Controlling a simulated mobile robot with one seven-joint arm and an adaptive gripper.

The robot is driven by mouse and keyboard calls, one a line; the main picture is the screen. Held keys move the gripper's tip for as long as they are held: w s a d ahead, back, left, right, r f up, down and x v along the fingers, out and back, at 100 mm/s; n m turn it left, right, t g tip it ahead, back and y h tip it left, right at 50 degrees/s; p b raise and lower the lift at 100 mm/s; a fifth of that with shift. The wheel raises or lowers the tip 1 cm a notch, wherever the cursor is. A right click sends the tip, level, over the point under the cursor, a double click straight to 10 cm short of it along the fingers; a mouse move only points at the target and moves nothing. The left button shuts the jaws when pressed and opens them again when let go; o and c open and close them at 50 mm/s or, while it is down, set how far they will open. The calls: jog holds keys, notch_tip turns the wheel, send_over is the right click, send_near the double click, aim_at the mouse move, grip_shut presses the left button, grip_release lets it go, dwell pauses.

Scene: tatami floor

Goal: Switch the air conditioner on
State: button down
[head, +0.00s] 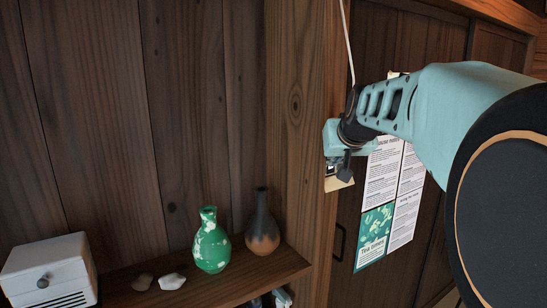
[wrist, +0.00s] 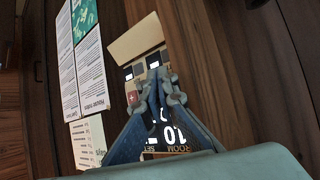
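The air conditioner's control panel shows upside down in the wrist view, with a display (wrist: 168,135) reading large digits and the words "ROOM" and "SET". Past the display are dark buttons (wrist: 139,69) and a red button (wrist: 132,97). A beige flap (wrist: 137,38) stands open at the panel's far end; it also shows in the head view (head: 341,183). My gripper (wrist: 159,80) has its fingertips together over the panel, right of the red button, with nothing seen between them. I cannot tell if they touch it. In the head view my gripper (head: 344,172) hides most of the panel on the wooden post.
Printed notices (head: 378,232) hang right of the post. A shelf (head: 205,290) at lower left holds a green vase (head: 211,242), a dark vase (head: 262,225), pale stones (head: 172,282) and a white box (head: 48,270). A white cord (head: 347,40) runs down above my gripper.

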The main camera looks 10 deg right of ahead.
jog(key=shift+s+d+r+b, duration=0.1)
jog(key=shift+s+d+b, duration=0.25)
jog(key=shift+s, duration=0.55)
jog(key=shift+s+d+f+b, duration=0.1)
jog(key=shift+s+d+b, duration=0.2)
jog(key=shift+s, duration=0.6)
jog(key=shift+s+d+r+b, duration=0.1)
jog(key=shift+s+d+b, duration=0.25)
jog(key=shift+s, duration=0.55)
jog(key=shift+a, duration=0.1)
dwell(0.7)
